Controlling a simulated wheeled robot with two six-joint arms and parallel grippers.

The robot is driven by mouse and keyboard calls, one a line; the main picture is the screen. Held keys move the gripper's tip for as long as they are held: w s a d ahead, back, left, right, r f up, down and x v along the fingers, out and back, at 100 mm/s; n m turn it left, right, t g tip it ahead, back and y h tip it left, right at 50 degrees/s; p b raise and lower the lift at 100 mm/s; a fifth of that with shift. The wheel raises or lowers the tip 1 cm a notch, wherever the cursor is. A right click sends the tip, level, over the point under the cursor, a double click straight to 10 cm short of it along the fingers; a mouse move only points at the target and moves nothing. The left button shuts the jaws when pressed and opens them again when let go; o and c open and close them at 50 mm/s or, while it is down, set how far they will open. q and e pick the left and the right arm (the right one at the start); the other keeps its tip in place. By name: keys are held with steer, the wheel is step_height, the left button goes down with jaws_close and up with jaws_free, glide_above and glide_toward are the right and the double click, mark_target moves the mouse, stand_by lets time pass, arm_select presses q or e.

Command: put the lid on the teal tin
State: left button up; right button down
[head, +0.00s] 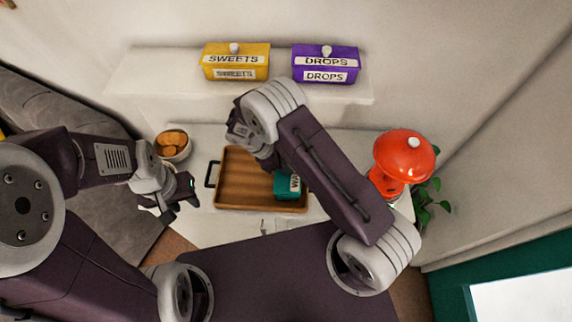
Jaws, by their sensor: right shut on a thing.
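The teal tin (286,185), with a white label partly reading "WA", sits in the right part of the wooden tray (232,192). My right arm passes in front of it, so its top and the label's right end are partly hidden. My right gripper (243,137) is above the tray's far edge, up and left of the tin. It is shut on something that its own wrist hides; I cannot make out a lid. My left gripper (182,194) is left of the tray, apart from it, and looks open and empty.
A yellow "SWEETS" tin (236,66) and a purple "DROPS" tin (325,68) stand on the back shelf (150,75). A bowl of orange-brown pieces (172,145) stands left of the tray. A red lamp (404,157) and a plant (427,200) are at the right.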

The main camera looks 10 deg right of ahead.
steer(key=shift+d, duration=0.1)
steer(key=shift+f, duration=0.1)
stand_by(0.3)
steer(key=shift+f+b, duration=0.3)
stand_by(0.4)
steer(key=c, duration=1.2)
jaws_free()
steer(key=shift+o, duration=0.2)
steer(key=o, duration=0.4)
